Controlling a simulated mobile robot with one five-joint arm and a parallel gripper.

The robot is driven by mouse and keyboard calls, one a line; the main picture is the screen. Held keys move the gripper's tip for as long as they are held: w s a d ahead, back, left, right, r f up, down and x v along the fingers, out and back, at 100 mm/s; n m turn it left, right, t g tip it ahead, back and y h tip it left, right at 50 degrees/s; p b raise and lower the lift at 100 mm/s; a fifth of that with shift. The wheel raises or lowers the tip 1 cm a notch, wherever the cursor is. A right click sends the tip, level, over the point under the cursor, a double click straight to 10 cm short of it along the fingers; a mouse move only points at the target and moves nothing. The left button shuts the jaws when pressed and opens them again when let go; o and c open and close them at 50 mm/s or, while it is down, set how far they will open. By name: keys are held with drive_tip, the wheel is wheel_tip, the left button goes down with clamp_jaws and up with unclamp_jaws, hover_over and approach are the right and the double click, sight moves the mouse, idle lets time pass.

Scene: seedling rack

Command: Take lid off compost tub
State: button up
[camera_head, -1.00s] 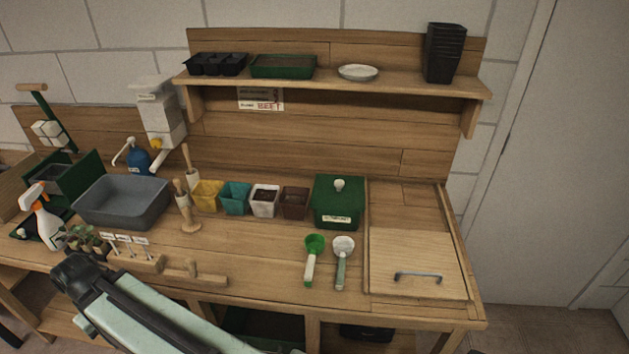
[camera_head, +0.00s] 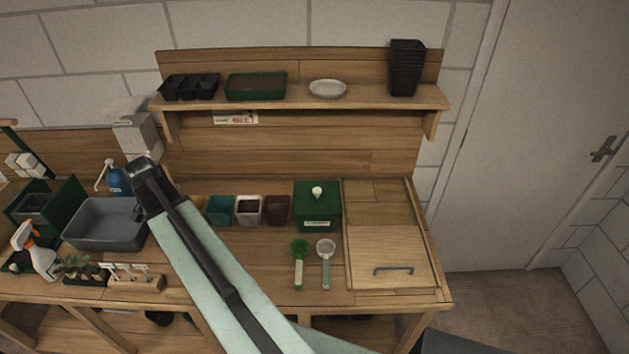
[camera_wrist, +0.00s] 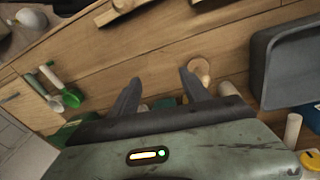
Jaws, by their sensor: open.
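The compost tub (camera_head: 318,212) is a dark green box with a pale label on its front, at the back right of the bench in the head view. Its green lid (camera_head: 317,188) is on, with a round white knob (camera_head: 317,192) on top. In the wrist view my gripper (camera_wrist: 160,82) has its two dark fingers spread apart with nothing between them, above the bench. In the head view my arm reaches up left of the tub, well apart from it, and its fingertips cannot be made out.
Small pots (camera_head: 248,209) stand left of the tub. Two scoops (camera_head: 325,266) lie in front of it. A wooden board with a handle (camera_head: 386,256) is to the right. A grey basin (camera_head: 106,225) and spray bottle (camera_head: 34,250) stand left. A shelf (camera_head: 300,101) hangs above.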

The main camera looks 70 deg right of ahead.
drive_tip(key=s+d+r+m+p, duration=0.1)
drive_tip(key=s+d+m, duration=0.3)
drive_tip(key=d, duration=0.4)
drive_tip(key=s+d+r+m, duration=0.1)
drive_tip(key=s+d+m, duration=0.25)
drive_tip(key=d, duration=0.45)
drive_tip(key=m+g+p, duration=0.2)
drive_tip(key=m, duration=0.9)
approach(316, 189)
drive_tip(key=f, duration=0.2)
drive_tip(key=f+b, duration=0.1)
drive_tip(key=b, duration=0.1)
drive_tip(key=shift+s+d+f+y, duration=0.25)
drive_tip(key=shift+d+f+y, duration=0.05)
drive_tip(key=shift+d+f, duration=0.1)
drive_tip(key=b+x, duration=0.5)
drive_tip(key=shift+s+a+f+b, duration=0.1)
drive_tip(key=shift+s+f+b, duration=0.1)
drive_tip(key=shift+b, duration=0.1)
drive_tip(key=shift+r, duration=0.2)
clamp_jaws()
